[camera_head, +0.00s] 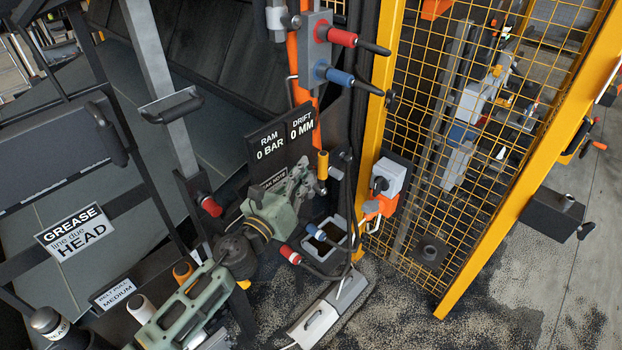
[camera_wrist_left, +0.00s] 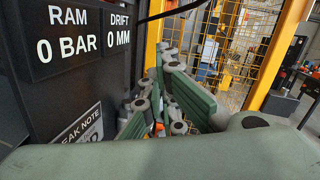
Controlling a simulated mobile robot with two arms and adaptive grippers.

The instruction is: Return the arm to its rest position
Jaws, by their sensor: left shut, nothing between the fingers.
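My left arm (camera_head: 266,213), pale green, comes in from the lower left in the head view. Its left gripper (camera_head: 302,181) is shut and empty, just in front of and below the black readout panel (camera_head: 282,137). In the left wrist view the gripper's green finger pads and grey joints (camera_wrist_left: 165,95) show with nothing held between them. The panel (camera_wrist_left: 85,40) stands close on the left there, reading RAM 0 BAR and DRIFT 0 MM. My right gripper is not in view.
A grey open-topped box (camera_head: 325,240) and hoses with red and blue grips lie near the arm. A yellow post (camera_head: 378,100) and mesh fence (camera_head: 440,200) stand to the right. A GREASE sign (camera_head: 74,232) hangs at the left. Speckled floor (camera_head: 400,310) is open at lower right.

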